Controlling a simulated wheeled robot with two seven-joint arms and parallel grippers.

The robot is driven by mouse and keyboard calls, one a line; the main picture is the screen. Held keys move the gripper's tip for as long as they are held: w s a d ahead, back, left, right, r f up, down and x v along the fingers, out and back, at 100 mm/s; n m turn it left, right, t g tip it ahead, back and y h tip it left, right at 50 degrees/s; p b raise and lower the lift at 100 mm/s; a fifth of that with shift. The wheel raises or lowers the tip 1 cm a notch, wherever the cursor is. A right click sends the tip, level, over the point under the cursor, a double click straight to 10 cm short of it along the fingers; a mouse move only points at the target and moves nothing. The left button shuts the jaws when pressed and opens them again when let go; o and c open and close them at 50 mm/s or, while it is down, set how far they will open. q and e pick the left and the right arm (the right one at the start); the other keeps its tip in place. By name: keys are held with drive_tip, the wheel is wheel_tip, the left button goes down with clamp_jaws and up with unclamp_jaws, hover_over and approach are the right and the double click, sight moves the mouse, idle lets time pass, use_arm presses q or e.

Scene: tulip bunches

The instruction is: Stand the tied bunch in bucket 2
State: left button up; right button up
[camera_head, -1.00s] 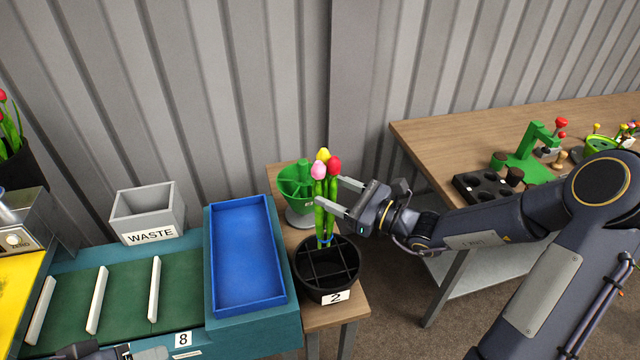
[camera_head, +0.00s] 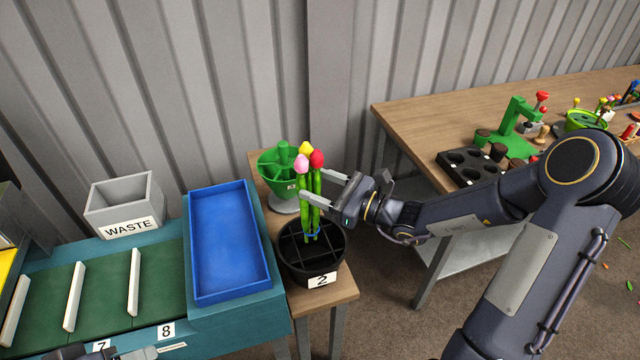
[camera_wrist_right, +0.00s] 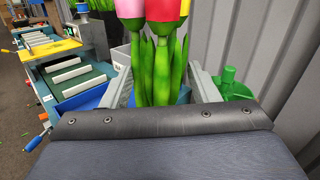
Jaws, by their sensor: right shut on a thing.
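The tied bunch (camera_head: 311,207) has pink, yellow and red tulips on green stems, with a blue tie near its lower end. It stands upright at the mouth of bucket 2 (camera_head: 313,279), a round black bucket with dividers and a "2" label. I cannot tell whether the stem ends touch the dividers. My right gripper (camera_head: 312,184) is shut on the stems below the blooms. The right wrist view shows the stems (camera_wrist_right: 160,68) between the fingers. Part of my left gripper (camera_head: 140,353) shows at the bottom edge, away from the bucket; its jaws are unclear.
A green divided container (camera_head: 283,170) stands just behind bucket 2 on the small wooden stand (camera_head: 347,288). A blue tray (camera_head: 226,240) lies to the left, with a grey waste bin (camera_head: 124,203) beyond. A wooden workbench (camera_head: 410,108) with tools is at right.

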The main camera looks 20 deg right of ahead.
sight(319, 221)
drive_tip(key=shift+f+b, duration=4.65)
drive_tip(key=shift+f, duration=1.15)
drive_tip(key=o, duration=1.1)
drive_tip(key=shift+r+p+v, duration=0.35)
drive_tip(key=shift+p+v, duration=0.2)
drive_tip(key=shift+v, duration=0.95)
drive_tip(key=shift+r+p+v, duration=0.35)
drive_tip(key=shift+p+v, duration=0.2)
drive_tip(key=shift+v, duration=0.9)
drive_tip(key=shift+r+p+v, duration=0.35)
drive_tip(key=shift+p+v, duration=0.2)
drive_tip(key=shift+v, duration=0.95)
